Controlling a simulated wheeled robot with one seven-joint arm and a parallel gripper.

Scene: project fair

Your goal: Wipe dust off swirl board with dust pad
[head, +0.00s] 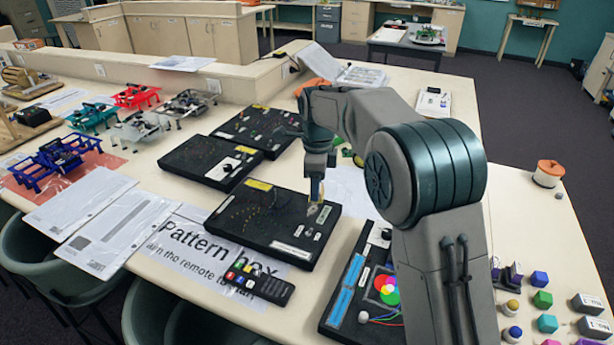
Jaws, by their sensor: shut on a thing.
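My gripper (316,187) points down over the right part of a black board (262,222) on the table. I take this for the swirl board, but its labels are too small to read. The board carries a yellow label, pale labels and faint dotted markings. My gripper is shut on a small yellowish thing, which I take for the dust pad (317,193); it is mostly hidden by the fingers. Its lower end is at or just above the board, and I cannot tell if it touches. Pale patches show on the board near it.
More black boards (211,163) lie behind. A remote (259,283) and a "Pattern box" sheet (190,243) lie in front. A board with coloured discs (345,309) is partly hidden by my arm. Coloured blocks (547,323) stand at right, small frame models (137,96) at left.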

